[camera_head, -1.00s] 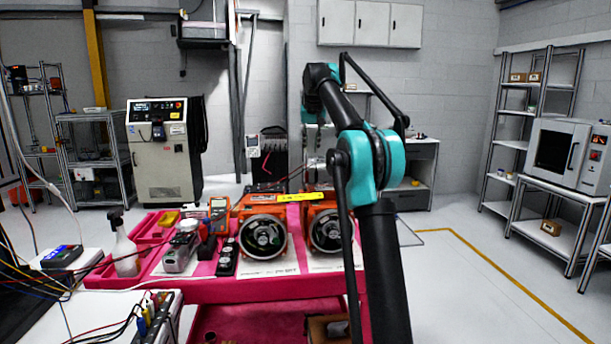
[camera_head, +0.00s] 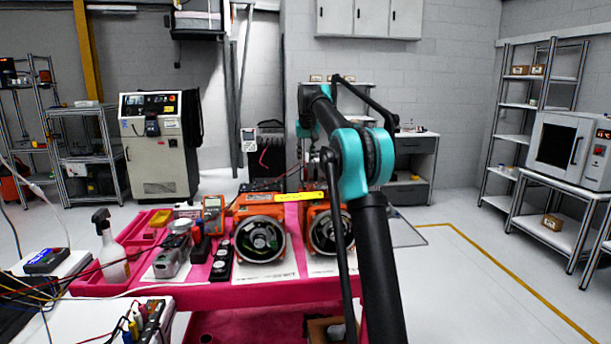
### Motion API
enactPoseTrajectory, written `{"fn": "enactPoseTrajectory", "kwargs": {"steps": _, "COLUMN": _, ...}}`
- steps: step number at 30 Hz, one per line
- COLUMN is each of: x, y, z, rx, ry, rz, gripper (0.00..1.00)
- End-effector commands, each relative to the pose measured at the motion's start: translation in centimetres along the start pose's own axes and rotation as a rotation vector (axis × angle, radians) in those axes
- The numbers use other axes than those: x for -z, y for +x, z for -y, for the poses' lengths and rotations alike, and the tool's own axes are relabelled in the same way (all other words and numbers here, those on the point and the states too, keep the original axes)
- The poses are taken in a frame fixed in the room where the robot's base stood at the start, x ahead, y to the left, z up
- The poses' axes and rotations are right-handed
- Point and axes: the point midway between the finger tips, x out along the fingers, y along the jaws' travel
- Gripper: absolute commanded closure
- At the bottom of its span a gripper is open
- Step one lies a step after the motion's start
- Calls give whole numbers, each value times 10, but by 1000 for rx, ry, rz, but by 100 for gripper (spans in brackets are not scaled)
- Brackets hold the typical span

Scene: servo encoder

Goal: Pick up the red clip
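I cannot make out the red clip for certain. A thin red lead (camera_head: 264,157) shows against a dark unit behind the pink workbench (camera_head: 215,294), and another red lead runs toward the area behind my arm. My teal and black arm rises at the right of centre, and its far end reaches down over the back of the bench. The gripper end is small, dark and partly hidden by the arm, so its fingers cannot be told.
Two orange motor units (camera_head: 261,236) stand on the bench, with a yellow strip (camera_head: 299,197) above them. A multimeter (camera_head: 213,214), a grey tool (camera_head: 172,256) and a spray bottle (camera_head: 112,250) are to the left. The floor at right is clear.

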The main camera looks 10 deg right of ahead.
Motion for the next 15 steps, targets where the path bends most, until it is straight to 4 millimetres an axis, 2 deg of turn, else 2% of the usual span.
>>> {"fn": "enactPoseTrajectory", "kwargs": {"steps": 3, "x": 0, "y": 14, "z": 0, "rx": 0, "ry": 0, "rz": 0, "gripper": 76}}
{"fn": "enactPoseTrajectory", "kwargs": {"steps": 10, "x": 0, "y": 29, "z": -1, "rx": 0, "ry": 0, "rz": 0, "gripper": 76}}
{"fn": "enactPoseTrajectory", "kwargs": {"steps": 15, "x": -2, "y": 53, "z": -4, "rx": 0, "ry": 0, "rz": 0, "gripper": 76}}
